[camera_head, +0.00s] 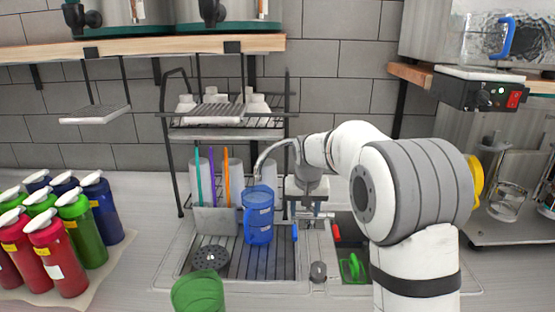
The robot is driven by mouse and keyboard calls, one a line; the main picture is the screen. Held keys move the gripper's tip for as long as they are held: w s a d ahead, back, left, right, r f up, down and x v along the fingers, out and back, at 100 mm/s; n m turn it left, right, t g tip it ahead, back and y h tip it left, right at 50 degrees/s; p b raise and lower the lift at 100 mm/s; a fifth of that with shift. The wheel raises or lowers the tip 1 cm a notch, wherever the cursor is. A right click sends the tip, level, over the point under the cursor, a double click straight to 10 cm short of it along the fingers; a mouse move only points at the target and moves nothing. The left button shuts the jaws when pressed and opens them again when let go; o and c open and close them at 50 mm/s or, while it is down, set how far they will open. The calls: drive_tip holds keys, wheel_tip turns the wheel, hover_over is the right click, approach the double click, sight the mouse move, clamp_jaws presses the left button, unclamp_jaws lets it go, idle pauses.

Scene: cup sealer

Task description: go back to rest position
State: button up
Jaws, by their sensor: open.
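My white and grey arm reaches in from the right and bends left over the sink area. My gripper (309,212) hangs at its end, just right of the blue pitcher (258,217) and apart from it as far as I can tell. The gripper is open, and I see nothing between its fingers, which are small and partly hard to make out against the metal behind. The blue pitcher stands upright on the ribbed drainboard (225,258).
A green container (198,294) stands at the front. Several coloured bottles (72,215) fill the left. A wire rack (226,125) stands behind the pitcher. A sink (350,262) with a green item lies beside my arm. A cup sealer (483,95) sits upper right. Counter at left-centre (140,255) is clear.

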drive_tip(key=s+d+r, duration=0.3)
drive_tip(key=s+d, duration=0.1)
drive_tip(key=s, duration=0.6)
drive_tip(key=s+d+r, duration=0.3)
drive_tip(key=s, duration=0.6)
drive_tip(key=s+d+f, duration=0.1)
drive_tip(key=s+f, duration=0.1)
drive_tip(key=s, duration=0.6)
drive_tip(key=s+d+f, duration=0.1)
drive_tip(key=s+f, duration=0.1)
drive_tip(key=s, duration=0.6)
drive_tip(key=shift+d+f, duration=0.2)
drive_tip(key=shift+d, duration=0.2)
